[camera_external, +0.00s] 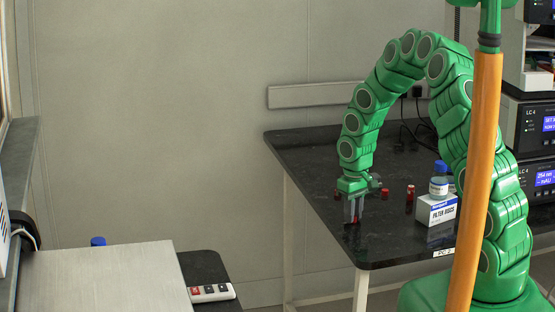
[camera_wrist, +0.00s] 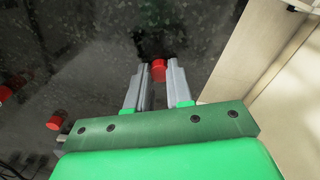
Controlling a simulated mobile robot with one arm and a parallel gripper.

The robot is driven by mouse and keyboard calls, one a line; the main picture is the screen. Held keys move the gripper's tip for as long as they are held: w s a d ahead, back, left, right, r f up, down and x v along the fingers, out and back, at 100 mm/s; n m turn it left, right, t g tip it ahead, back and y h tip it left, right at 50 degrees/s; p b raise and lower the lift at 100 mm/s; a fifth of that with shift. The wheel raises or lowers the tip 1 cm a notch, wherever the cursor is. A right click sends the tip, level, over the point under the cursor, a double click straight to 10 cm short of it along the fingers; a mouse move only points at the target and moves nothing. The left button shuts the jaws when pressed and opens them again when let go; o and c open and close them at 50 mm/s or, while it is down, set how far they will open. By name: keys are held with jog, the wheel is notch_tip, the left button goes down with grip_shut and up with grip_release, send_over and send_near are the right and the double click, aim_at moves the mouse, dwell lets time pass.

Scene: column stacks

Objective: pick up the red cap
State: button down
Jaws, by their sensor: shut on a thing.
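My gripper (camera_external: 354,207) reaches down to the black table near its front left edge. In the wrist view my gripper (camera_wrist: 158,85) has its two grey fingers on either side of a red cap (camera_wrist: 158,66), which sits between the fingertips. In the external view only a bit of this red cap shows (camera_external: 356,220) between the fingers, at or just above the table top; I cannot tell if it touches. The gripper is shut on the cap.
Other red caps stand nearby on the table (camera_external: 385,193), and one shows left of the gripper in the wrist view (camera_wrist: 57,121). A red-capped vial (camera_external: 409,196), a FILTER DISCS box (camera_external: 436,209) and a blue-capped bottle (camera_external: 439,182) stand to the right. The table edge is close.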

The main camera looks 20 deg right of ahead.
jog(key=shift+r, duration=0.1)
dwell(0.3)
jog(key=shift+r, duration=0.25)
jog(key=r, duration=0.3)
jog(key=shift+s, duration=0.2)
jog(key=s+d+r, duration=0.2)
jog(key=s+r, duration=0.7)
jog(key=s, duration=0.4)
jog(key=shift+s+d, duration=0.15)
jog(key=shift+s, duration=0.05)
jog(key=shift+r, duration=0.15)
